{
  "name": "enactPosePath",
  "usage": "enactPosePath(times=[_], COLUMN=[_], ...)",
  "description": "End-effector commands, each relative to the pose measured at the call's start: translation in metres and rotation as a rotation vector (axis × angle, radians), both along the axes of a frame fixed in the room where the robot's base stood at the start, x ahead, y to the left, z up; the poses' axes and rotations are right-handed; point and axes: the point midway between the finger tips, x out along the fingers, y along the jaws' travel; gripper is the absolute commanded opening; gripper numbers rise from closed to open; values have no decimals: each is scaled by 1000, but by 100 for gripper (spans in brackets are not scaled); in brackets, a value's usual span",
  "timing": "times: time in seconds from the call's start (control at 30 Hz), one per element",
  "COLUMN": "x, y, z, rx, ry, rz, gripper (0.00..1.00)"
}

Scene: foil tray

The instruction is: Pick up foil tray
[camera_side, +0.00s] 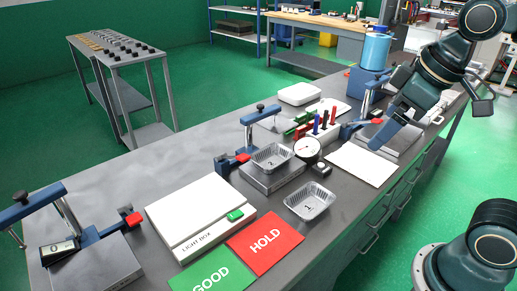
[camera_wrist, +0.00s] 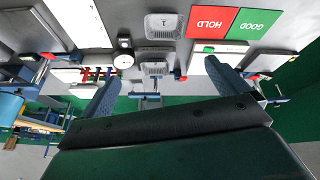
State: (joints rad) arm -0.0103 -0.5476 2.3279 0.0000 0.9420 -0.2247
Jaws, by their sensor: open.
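One silver foil tray (camera_side: 310,215) lies on the grey bench beside the red HOLD card. A second foil tray (camera_side: 271,166) sits on a metal block behind it, next to a blue clamp stand. In the wrist view the bench tray (camera_wrist: 163,14) is at the top and the other tray (camera_wrist: 154,76) is lower, in front of the clamp stand. Both look empty, with a dark mark on the base. My gripper (camera_side: 379,142) hangs above the bench to the right of both trays. Its jaws (camera_wrist: 160,72) are wide apart with nothing between them.
The HOLD card (camera_side: 265,243), GOOD card (camera_side: 212,276) and light box (camera_side: 200,215) lie left of the bench tray. A round dial gauge (camera_side: 307,150), colored markers (camera_side: 325,121) and a white sheet (camera_side: 362,164) lie nearby. Bare bench surrounds the bench tray's right side.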

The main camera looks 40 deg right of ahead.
Motion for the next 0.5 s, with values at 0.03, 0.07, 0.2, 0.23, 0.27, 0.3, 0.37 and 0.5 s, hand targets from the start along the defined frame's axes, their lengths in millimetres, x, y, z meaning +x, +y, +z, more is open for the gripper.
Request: enactPosePath(times=[0.03, 0.07, 0.2, 0.23, 0.27, 0.3, 0.37, 0.5], x=[11, 17, 45, 51, 57, 66, 78, 108], y=[1, 1, 3, 3, 4, 4, 5, 8], z=[3, 4, 10, 10, 11, 12, 12, 10], rx=[-15, -25, -69, -77, -85, -97, -113, -148], ry=[18, 26, 61, 69, 77, 87, 102, 137], rz=[36, 60, 174, 198, 222, 255, 304, 420], gripper=[99, 99, 99, 99, 99, 99, 99, 99])
